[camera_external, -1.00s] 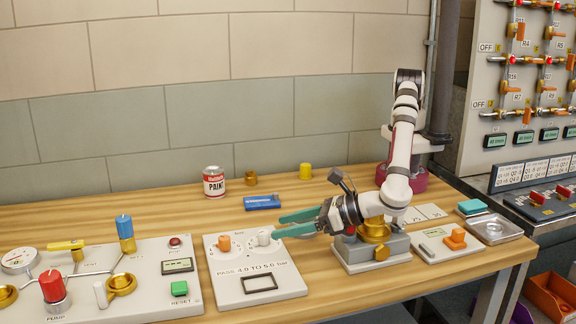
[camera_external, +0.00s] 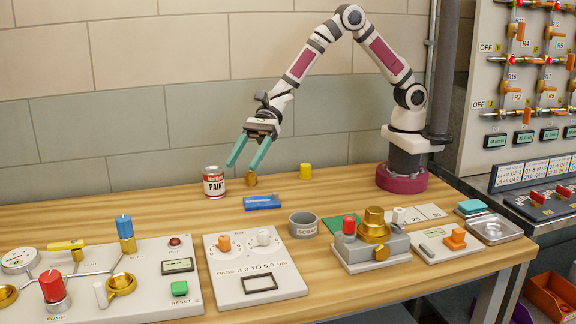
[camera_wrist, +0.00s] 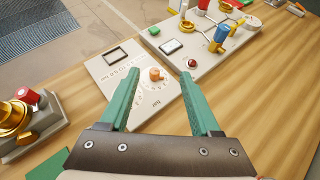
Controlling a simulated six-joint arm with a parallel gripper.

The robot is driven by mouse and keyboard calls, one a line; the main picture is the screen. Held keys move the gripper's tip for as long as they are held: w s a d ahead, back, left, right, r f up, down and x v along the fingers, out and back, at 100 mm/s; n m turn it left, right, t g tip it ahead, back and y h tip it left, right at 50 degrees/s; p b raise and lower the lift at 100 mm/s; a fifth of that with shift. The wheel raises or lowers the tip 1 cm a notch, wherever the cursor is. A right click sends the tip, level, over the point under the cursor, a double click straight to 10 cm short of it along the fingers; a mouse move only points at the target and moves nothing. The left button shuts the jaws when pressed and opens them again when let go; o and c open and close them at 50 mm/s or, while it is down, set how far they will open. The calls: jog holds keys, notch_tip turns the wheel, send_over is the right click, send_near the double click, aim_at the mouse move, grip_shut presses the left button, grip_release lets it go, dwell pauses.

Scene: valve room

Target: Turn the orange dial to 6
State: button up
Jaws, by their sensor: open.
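The orange dial (camera_external: 224,243) sits at the upper left of a white panel (camera_external: 226,286) beside a white dial (camera_external: 263,240). The panel reads "PASS 4.0 TO 5.0 bar". My gripper (camera_external: 244,168) is open and empty, pointing down, high behind the panel and apart from it. In the wrist view the orange dial (camera_wrist: 156,74) shows between my two green fingers, some way beyond them. Marks ring the dial, but its numbers and its setting are too small to read.
A pipe panel (camera_external: 140,255) with a red knob (camera_external: 54,287) is at left. A brass valve block (camera_external: 373,247) is at right.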

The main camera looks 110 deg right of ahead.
notch_tip(320, 180, up, 2)
jog(key=s+d+n+y, duration=0.1)
jog(key=s+d+y, duration=0.1)
send_near(225, 237)
jog(key=x, duration=1)
jog(key=shift+w+f, duration=0.1)
jog(key=shift+f, duration=0.3)
grip_shut()
